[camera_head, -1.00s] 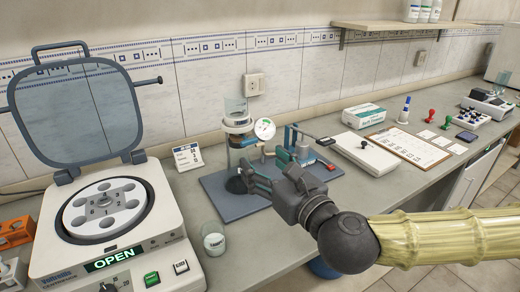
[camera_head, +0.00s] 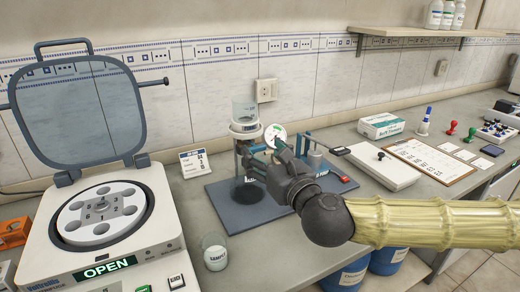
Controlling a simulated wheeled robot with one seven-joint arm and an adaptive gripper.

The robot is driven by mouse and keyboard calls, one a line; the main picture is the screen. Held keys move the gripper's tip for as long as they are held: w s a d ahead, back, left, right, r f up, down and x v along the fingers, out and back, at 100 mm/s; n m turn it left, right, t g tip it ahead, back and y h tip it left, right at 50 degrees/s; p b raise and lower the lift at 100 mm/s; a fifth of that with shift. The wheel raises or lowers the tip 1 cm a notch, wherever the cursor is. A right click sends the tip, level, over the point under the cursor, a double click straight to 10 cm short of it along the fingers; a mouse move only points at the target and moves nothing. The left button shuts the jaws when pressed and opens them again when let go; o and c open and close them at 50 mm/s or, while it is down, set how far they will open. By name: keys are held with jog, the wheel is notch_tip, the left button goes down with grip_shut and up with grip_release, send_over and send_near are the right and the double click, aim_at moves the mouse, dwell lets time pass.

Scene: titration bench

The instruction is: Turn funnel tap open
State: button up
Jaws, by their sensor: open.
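The clear glass funnel (camera_head: 244,112) stands upright above a dark blue-grey base plate (camera_head: 222,207), left of centre. A round white dial (camera_head: 275,136) sits just right of its lower part. My gripper (camera_head: 248,158) reaches in from the right, its jaws open, with the dark fingers at the lower part of the funnel apparatus. I cannot tell whether they touch it. The funnel tap cannot be made out; the fingers cover much of that area. A dark round spot (camera_head: 247,193) shows on the plate below the fingers.
A centrifuge (camera_head: 103,222) with its lid up and an "OPEN" display stands at the left. A small beaker (camera_head: 215,252) stands in front of the plate. A small sign (camera_head: 194,162) is behind. A white flat device (camera_head: 371,165) and clipboard (camera_head: 431,160) lie to the right.

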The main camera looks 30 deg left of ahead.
aim_at(252, 144)
jog(key=shift+x, duration=1.2)
jog(key=c, duration=1)
